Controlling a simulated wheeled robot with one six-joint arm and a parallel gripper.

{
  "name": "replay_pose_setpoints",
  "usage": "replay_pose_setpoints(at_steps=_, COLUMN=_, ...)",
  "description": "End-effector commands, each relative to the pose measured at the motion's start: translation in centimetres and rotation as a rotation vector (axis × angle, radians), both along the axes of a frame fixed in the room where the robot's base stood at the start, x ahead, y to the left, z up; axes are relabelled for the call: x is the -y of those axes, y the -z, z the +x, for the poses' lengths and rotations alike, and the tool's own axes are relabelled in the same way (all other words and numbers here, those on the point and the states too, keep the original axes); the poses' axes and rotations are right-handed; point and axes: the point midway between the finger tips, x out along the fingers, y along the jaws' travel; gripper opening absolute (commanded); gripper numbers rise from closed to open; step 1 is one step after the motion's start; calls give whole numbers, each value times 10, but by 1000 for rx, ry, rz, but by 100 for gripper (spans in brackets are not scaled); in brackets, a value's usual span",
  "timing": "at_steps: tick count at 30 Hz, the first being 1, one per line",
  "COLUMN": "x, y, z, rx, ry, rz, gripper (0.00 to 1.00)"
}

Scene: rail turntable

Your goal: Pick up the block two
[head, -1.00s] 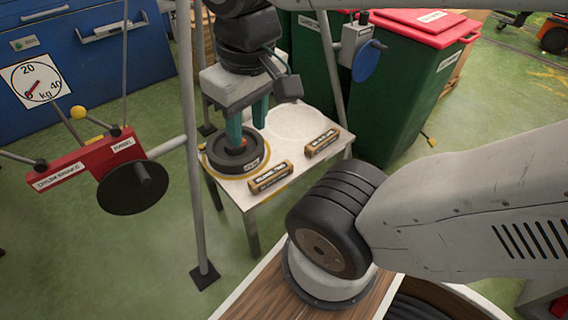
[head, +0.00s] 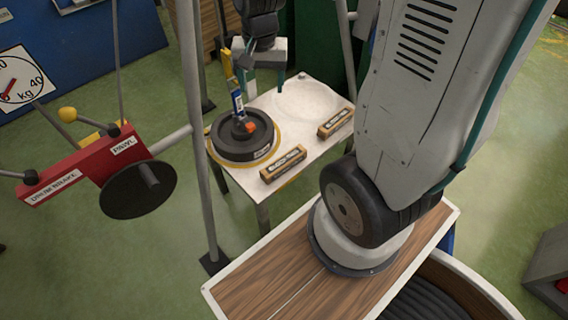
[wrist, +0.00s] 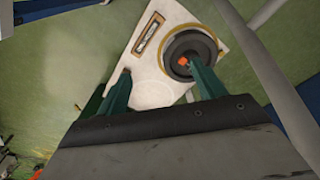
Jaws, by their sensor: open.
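Two brown blocks with dark label plates lie on the small white table (head: 258,194). One block (head: 283,163) is near the front edge, beside the dark round weight; the other block (head: 335,122) is at the right edge. The labels are too small to read surely, so I cannot tell which is block two. My gripper (head: 265,83) is open and empty, with teal fingers above the back of the table, apart from both blocks. In the wrist view my gripper (wrist: 160,68) has one block (wrist: 148,32) beyond its fingers; the other is not clearly seen.
The dark round weight (head: 231,150) sits on a yellow ring at the table's left, with an orange spot and a yellow-blue upright piece (head: 235,90) at its middle. A grey post (head: 197,130) and a red drum brake (head: 82,166) stand left. A pale circle (head: 300,98) is bare.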

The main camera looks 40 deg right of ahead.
Motion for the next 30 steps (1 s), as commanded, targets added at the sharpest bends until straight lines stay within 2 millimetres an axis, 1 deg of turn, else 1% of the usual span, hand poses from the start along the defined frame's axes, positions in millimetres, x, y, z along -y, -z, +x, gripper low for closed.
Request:
replay_pose_setpoints(at_steps=1, x=8, y=25, z=9, rx=-17, ry=63, rz=6, gripper=69)
replay_pose_setpoints(at_steps=2, x=13, y=38, z=15, rx=-20, ry=102, rz=9, gripper=69)
replay_pose_setpoints(at_steps=3, x=19, y=55, z=22, rx=-24, ry=153, rz=12, gripper=69)
replay_pose_setpoints(at_steps=5, x=28, y=82, z=29, rx=-29, ry=230, rz=15, gripper=69)
replay_pose_setpoints(at_steps=6, x=34, y=101, z=34, rx=-33, ry=281, rz=18, gripper=69)
replay_pose_setpoints(at_steps=8, x=43, y=131, z=38, rx=-38, ry=358, rz=21, gripper=69)
replay_pose_setpoints(at_steps=9, x=49, y=151, z=40, rx=-41, ry=409, rz=23, gripper=69)
replay_pose_setpoints(at_steps=11, x=57, y=181, z=41, rx=-46, ry=485, rz=26, gripper=69)
replay_pose_setpoints(at_steps=12, x=62, y=201, z=40, rx=-48, ry=536, rz=28, gripper=69)
replay_pose_setpoints(at_steps=14, x=69, y=230, z=38, rx=-52, ry=606, rz=29, gripper=69)
replay_pose_setpoints(at_steps=15, x=73, y=248, z=35, rx=-54, ry=650, rz=30, gripper=69)
replay_pose_setpoints(at_steps=18, x=80, y=286, z=27, rx=-57, ry=745, rz=32, gripper=69)
replay_pose_setpoints(at_steps=21, x=84, y=314, z=20, rx=-59, ry=811, rz=34, gripper=69)
replay_pose_setpoints(at_steps=22, x=84, y=319, z=18, rx=-60, ry=826, rz=33, gripper=69)
replay_pose_setpoints(at_steps=24, x=86, y=329, z=15, rx=-59, ry=851, rz=34, gripper=69)
replay_pose_setpoints(at_steps=30, x=87, y=351, z=13, rx=-59, ry=870, rz=34, gripper=69)
